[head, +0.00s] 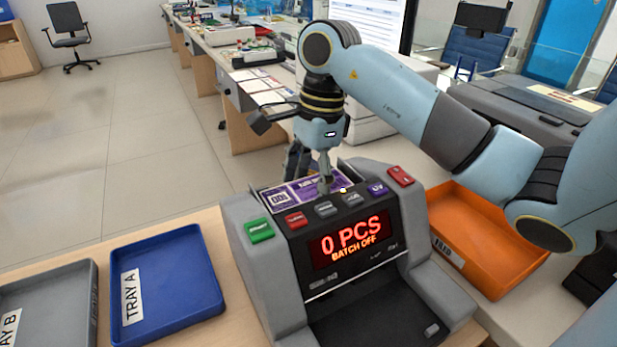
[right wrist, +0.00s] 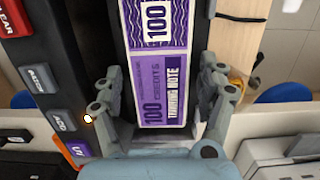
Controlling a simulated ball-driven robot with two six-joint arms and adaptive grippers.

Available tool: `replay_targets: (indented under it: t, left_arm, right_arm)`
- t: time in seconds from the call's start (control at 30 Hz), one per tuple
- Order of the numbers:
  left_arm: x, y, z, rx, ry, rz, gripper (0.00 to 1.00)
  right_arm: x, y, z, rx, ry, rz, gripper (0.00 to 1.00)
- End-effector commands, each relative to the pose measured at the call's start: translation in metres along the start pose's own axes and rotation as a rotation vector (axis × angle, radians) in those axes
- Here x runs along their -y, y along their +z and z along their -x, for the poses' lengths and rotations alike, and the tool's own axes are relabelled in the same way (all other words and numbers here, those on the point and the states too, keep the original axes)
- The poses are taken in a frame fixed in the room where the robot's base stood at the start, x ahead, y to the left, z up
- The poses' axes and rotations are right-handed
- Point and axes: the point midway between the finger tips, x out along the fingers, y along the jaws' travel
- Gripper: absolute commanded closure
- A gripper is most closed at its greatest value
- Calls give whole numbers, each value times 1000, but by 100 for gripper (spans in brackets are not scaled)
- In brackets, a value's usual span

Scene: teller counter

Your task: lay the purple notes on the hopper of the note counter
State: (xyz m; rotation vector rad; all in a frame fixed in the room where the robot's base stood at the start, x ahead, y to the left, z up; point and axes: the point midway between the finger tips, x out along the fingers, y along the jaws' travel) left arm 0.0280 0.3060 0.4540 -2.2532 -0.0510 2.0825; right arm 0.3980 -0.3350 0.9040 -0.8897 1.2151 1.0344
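The purple notes (head: 292,194) lie in the hopper at the top rear of the grey note counter (head: 252,285). Their printed face also shows in the right wrist view (right wrist: 160,103), framed by the dark hopper. My right gripper (head: 312,178) is over the hopper, pointing down. In the right wrist view its fingers (right wrist: 163,72) stand apart on both sides of the notes, with gaps between. Part of the notes is hidden behind the gripper in the head view. The counter's display reads 0 PCS, BATCH OFF. My left gripper is not in view.
A blue tray marked TRAY A (head: 190,275) and a grey tray (head: 60,315) sit left of the counter. An orange tray (head: 495,280) stands to its right, under my right arm. Coloured buttons (head: 325,208) line the counter's top edge, close to the gripper.

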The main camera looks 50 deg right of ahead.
Motion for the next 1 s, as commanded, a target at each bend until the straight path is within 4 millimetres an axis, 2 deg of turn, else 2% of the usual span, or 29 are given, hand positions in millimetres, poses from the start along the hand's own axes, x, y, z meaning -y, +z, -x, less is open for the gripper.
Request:
replay_targets:
  t: [0.37, 0.47, 0.6, 0.7, 0.8, 1.0]
  left_arm:
    - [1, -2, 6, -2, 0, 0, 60]
    - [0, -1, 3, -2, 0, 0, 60]
    - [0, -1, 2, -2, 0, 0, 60]
    - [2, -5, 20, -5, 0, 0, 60]
    - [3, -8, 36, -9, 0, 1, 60]
    - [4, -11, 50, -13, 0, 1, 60]
  right_arm:
    - [0, 1, 6, 0, 0, 0, 21]
    - [1, -1, 19, -3, -4, 1, 21]
    - [1, -1, 52, -4, -6, 2, 21]
    - [1, 1, 82, -2, -5, 0, 21]
    - [0, 1, 101, -1, -2, 0, 21]
    - [0, 1, 121, -1, -1, 0, 21]
